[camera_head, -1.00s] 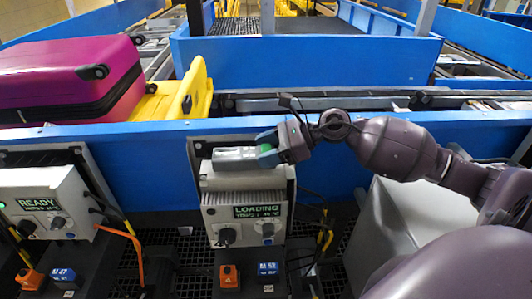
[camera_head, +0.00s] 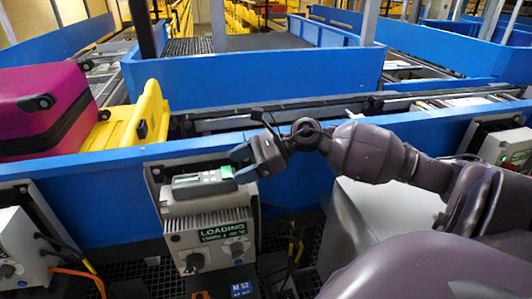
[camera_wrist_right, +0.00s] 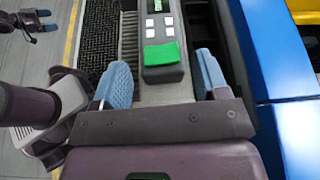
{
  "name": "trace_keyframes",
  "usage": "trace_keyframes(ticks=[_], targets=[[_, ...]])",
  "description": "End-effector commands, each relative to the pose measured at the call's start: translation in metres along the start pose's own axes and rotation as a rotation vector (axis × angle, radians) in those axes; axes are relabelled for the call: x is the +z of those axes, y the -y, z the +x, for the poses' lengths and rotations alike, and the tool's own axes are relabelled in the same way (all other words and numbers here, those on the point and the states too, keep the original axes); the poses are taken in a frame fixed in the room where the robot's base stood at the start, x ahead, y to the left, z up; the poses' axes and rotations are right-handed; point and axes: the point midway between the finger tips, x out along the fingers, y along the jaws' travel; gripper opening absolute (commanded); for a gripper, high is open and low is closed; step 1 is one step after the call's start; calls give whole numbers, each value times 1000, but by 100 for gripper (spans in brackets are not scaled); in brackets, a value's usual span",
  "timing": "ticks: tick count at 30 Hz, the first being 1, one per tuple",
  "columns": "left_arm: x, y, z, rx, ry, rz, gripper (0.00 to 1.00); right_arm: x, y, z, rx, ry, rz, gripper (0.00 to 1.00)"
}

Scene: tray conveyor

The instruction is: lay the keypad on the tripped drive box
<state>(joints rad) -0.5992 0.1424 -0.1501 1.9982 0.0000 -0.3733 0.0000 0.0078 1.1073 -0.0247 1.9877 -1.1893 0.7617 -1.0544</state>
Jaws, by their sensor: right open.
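The keypad (camera_head: 203,184) is a grey slab with a small display and a green end. It lies flat on top of the grey-white drive box (camera_head: 210,232), whose screen reads LOADING. My right gripper (camera_head: 243,165) is at the keypad's green end, with its blue fingers apart. In the right wrist view the keypad (camera_wrist_right: 161,30) shows white buttons and its green end. The open right fingers (camera_wrist_right: 162,66) stand on either side with gaps, touching neither side. A small dark shape with two spread bluish tips at that view's top left looks like my left gripper (camera_wrist_right: 40,20).
A blue conveyor wall (camera_head: 110,190) runs behind the boxes. A magenta suitcase (camera_head: 40,105) and a yellow tray (camera_head: 135,118) are on the belt. Other drive boxes stand at the left (camera_head: 20,250) and far right (camera_head: 510,146). A blue M 52 tag (camera_head: 238,288) is below.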

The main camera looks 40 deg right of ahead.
Motion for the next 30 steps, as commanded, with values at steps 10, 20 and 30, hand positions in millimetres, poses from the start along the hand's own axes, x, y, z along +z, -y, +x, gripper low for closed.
trace_keyframes(ticks=[10,20,30], targets=[[-9,0,3,2,-16,2,85,0,0,-59,-1,-1,1,68],[-4,0,-1,0,-6,0,85,0,0,-81,0,1,0,68],[2,1,-3,-2,6,-1,85,0,0,-81,0,1,0,68]])
